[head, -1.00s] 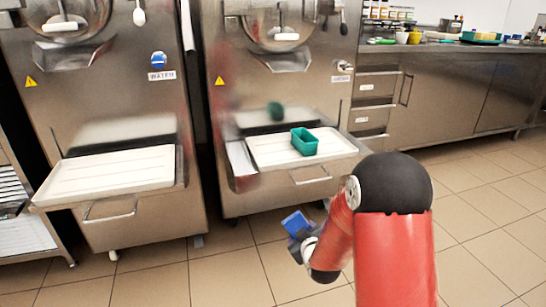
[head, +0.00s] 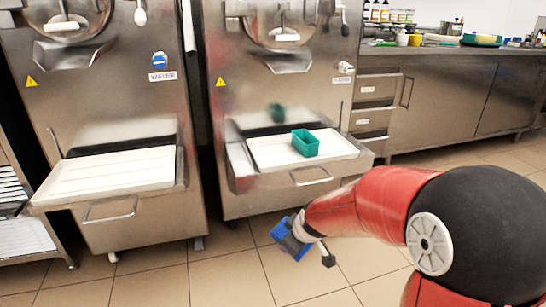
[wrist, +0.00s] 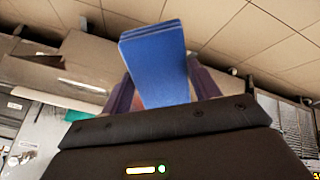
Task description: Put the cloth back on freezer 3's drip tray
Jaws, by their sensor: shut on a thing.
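My gripper (wrist: 161,88) is shut on a folded blue cloth (wrist: 155,60), which sticks out between the two fingers in the wrist view. In the head view the blue cloth (head: 291,240) is low over the floor, in front of the right freezer (head: 285,100) and below its tray. That freezer's white drip tray (head: 272,157) holds a green container (head: 305,143). The left freezer (head: 105,100) has a white drip tray (head: 110,176) with nothing on it. I cannot read a freezer number on either machine.
A steel counter (head: 450,95) with bottles, bowls and a green tray (head: 481,40) stands at the back right. A rack with trays (head: 20,215) is at the left edge. The tiled floor (head: 225,275) in front of the freezers is clear.

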